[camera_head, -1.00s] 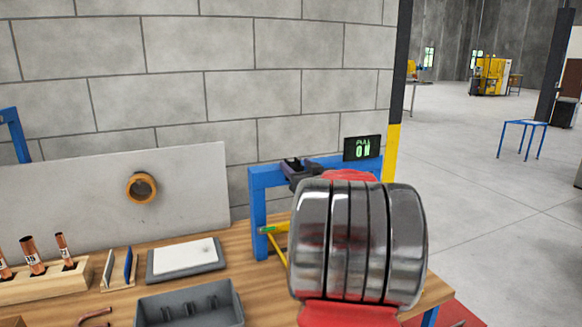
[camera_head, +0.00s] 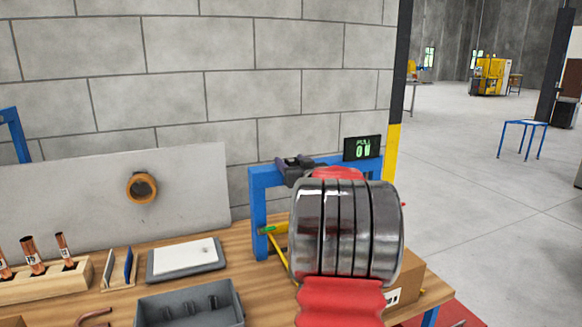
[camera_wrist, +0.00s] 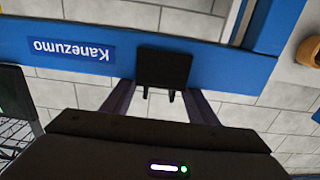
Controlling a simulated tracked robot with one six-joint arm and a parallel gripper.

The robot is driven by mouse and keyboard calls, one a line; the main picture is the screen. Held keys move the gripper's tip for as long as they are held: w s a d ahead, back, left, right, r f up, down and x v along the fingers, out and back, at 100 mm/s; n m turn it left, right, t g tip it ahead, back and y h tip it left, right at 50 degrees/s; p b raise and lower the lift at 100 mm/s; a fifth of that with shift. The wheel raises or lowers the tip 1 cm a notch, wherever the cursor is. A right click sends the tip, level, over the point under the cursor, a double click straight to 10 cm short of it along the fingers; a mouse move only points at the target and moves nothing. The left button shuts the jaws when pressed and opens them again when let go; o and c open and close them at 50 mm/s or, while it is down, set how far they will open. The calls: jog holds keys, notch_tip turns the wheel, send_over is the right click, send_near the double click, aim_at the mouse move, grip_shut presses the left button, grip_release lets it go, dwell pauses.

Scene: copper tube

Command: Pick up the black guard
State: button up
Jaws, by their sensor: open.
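The black guard (camera_wrist: 163,67) is a dark block with two short prongs, seen against the blue beam in the wrist view. My gripper (camera_wrist: 162,90) is open, with one finger on each side of the guard's pronged edge. I cannot tell whether either finger touches it. In the head view my gripper (camera_head: 292,168) is a small dark shape at the blue frame's top beam, partly behind my arm. The guard cannot be told apart from it there.
The blue frame (camera_head: 258,205) stands on the wooden bench (camera_head: 115,298), with a display (camera_head: 362,148) on top. A grey tray (camera_head: 190,305), a white-topped pad (camera_head: 185,257) and a block with copper tubes (camera_head: 45,282) lie left. A cardboard box (camera_head: 410,278) is right of my arm.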

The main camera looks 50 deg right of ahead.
aim_at(292, 159)
jog(key=shift+c, duration=0.3)
jog(key=c, duration=0.7)
jog(key=shift+o, duration=0.2)
notch_tip(292, 159, up, 18)
dwell(0.4)
jog(key=shift+s, duration=0.15)
dwell(0.6)
